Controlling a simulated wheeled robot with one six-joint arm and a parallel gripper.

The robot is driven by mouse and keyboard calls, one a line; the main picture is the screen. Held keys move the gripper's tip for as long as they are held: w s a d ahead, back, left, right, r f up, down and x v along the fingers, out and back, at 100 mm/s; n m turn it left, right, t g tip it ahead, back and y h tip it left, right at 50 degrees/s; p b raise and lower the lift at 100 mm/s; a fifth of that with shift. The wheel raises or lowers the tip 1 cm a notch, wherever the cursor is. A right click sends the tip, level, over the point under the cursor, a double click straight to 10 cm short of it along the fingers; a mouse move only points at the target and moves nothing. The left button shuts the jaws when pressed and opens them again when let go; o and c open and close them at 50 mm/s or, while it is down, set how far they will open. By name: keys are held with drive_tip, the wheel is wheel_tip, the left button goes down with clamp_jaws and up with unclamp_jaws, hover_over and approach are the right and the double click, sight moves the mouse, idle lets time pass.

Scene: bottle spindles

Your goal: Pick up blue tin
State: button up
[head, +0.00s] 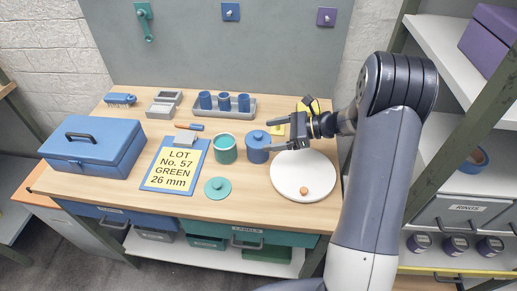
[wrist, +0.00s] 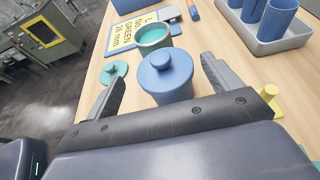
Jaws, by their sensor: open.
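The blue tin (head: 257,147) stands upright on the wooden bench, with a blue knobbed lid on it. In the wrist view the blue tin (wrist: 167,77) appears ahead, in the space between the two fingers. My gripper (head: 276,133) is open and empty, with its fingers pointing left toward the tin. In the wrist view my gripper (wrist: 160,82) shows one finger on each side of the tin.
A green open tin (head: 225,149) stands close left of the blue tin, with its green lid (head: 217,188) in front. A white round plate (head: 290,185) with a small brown ball lies at right. A clipboard (head: 165,182), a blue toolbox (head: 85,160) and a grey tray (head: 250,114) of blue cups stand around.

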sight(262, 134)
drive_tip(key=p+x, duration=0.1)
drive_tip(key=x, duration=0.4)
drive_tip(key=shift+w+r, duration=0.1)
drive_tip(key=shift+r, duration=0.1)
drive_tip(key=shift+c, duration=0.6)
